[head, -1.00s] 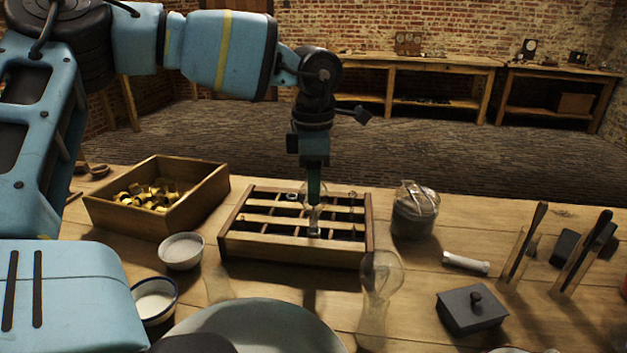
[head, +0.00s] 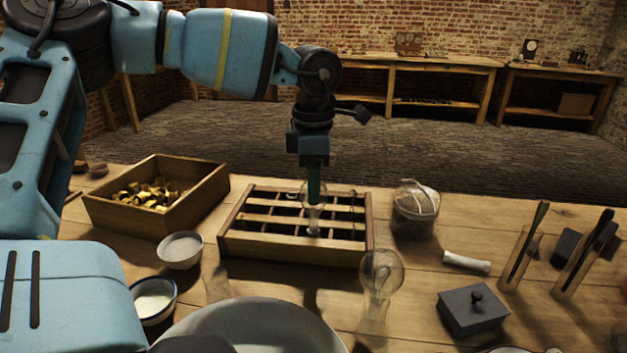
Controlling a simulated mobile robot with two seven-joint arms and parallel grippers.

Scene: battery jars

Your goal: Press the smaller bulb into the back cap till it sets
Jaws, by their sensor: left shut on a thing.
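My left gripper (head: 314,193) points straight down over the wooden divided rack (head: 292,252). It is shut on a small clear glass bulb (head: 313,217), whose lower end sits low among the front slots of the rack. The gripper partly hides the bulb, and I cannot tell whether it touches a cap below. A larger clear bulb (head: 382,272) stands upright in a glass holder in front of the rack's right corner. Small metal pieces show in some rack slots, too small to make out well. My right gripper is not in view.
A wooden box (head: 124,218) of brass caps stands left of the rack. Two small bowls, a white one (head: 181,263) and a blue-rimmed one (head: 170,308), and a large pale dish (head: 255,316) lie in front. A lidded jar (head: 414,222), white roll (head: 466,262) and grey box (head: 472,322) stand right.

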